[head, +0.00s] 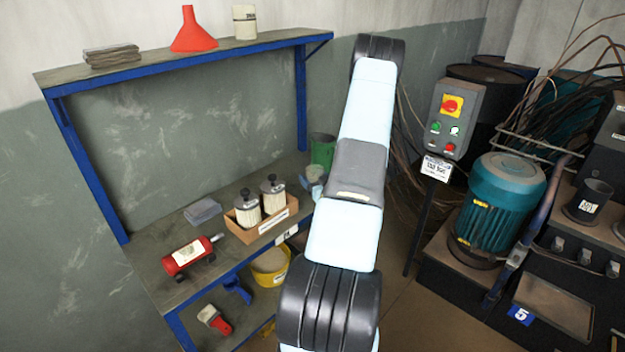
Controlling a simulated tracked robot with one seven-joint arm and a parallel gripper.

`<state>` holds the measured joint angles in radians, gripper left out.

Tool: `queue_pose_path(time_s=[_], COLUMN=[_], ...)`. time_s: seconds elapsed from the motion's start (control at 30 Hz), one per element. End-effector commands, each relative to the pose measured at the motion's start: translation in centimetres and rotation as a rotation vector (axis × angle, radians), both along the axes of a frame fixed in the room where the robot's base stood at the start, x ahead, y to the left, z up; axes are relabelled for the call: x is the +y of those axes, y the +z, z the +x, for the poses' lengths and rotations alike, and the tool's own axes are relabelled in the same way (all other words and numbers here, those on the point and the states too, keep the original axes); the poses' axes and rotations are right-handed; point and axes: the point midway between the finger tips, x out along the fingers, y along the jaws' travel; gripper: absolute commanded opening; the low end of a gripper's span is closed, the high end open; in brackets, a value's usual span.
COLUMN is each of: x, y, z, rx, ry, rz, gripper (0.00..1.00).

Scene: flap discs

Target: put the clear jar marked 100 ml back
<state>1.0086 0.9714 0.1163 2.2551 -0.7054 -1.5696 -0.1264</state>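I cannot make out a clear jar marked 100 ml in the head view. Two cream jars with dark knobbed lids, a left one (248,212) and a right one (273,198), stand upright in a wooden box (262,233) on the workbench (150,262). Their markings are too small to read. A small greyish object (313,174) at the back of the bench is partly hidden by my arm, and I cannot tell what it is. My arm rises through the middle of the view. My gripper is not in view.
A shelf (180,58) above the bench holds a red funnel (193,35) and a pale can (244,22). A red cylinder (190,257) lies at the bench front; a green container (322,150) stands behind. A control box (452,120), teal motor (497,205) and dark labelled cup (588,203) are right.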

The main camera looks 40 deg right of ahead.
Motion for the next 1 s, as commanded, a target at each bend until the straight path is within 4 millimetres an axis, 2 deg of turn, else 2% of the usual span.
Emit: queue_pose_path(time_s=[0.1, 0.23, 0.57, 0.6, 0.87, 1.0], x=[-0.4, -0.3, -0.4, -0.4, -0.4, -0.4], y=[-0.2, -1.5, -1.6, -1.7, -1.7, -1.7], z=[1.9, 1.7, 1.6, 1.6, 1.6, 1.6], rx=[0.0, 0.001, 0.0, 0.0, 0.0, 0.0], ry=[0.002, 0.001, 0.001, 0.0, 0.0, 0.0], rz=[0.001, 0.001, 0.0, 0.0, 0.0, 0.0], gripper=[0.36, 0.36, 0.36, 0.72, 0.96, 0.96])
